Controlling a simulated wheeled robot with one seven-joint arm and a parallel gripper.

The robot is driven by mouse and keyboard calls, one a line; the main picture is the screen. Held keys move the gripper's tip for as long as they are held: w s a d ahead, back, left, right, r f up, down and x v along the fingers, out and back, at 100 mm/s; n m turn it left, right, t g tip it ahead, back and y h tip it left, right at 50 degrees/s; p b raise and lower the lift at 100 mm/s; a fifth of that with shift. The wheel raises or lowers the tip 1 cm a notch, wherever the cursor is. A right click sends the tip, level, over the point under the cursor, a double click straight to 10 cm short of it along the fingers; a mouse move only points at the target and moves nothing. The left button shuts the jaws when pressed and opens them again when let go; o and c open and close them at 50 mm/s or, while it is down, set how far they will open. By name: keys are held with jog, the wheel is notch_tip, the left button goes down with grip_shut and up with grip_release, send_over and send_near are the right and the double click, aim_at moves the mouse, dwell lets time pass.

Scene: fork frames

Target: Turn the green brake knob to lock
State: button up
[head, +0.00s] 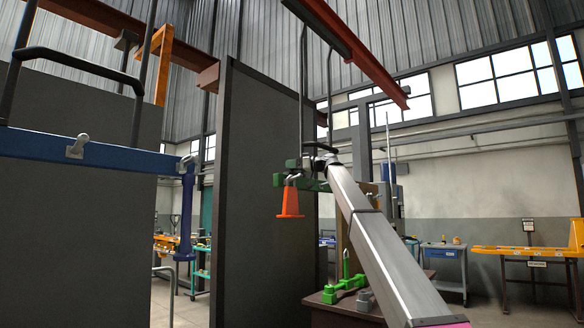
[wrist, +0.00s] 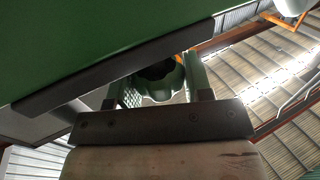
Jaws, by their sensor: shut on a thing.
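The green brake knob (wrist: 160,82) shows in the wrist view as a lobed green piece with a dark centre. It sits between the two fingers of my gripper (wrist: 155,92), which is shut on it. In the head view my gripper (head: 324,160) is at the far end of my raised arm, beside the green fork frame (head: 305,184). The knob is not clear there, as the gripper hides it. I cannot tell its turn angle. The green frame fills the upper left of the wrist view (wrist: 90,40).
A blue fork frame (head: 115,156) with a grey knob (head: 77,147) stands at the left. An orange cone-shaped piece (head: 290,203) hangs under the green frame. Tall dark panels (head: 262,190) stand behind. A bench (head: 345,312) with green tools (head: 345,285) is below my arm.

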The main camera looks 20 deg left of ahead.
jog(key=o, duration=0.9)
jog(key=d, duration=1)
jog(key=shift+d, duration=0.4)
jog(key=shift+w, duration=0.1)
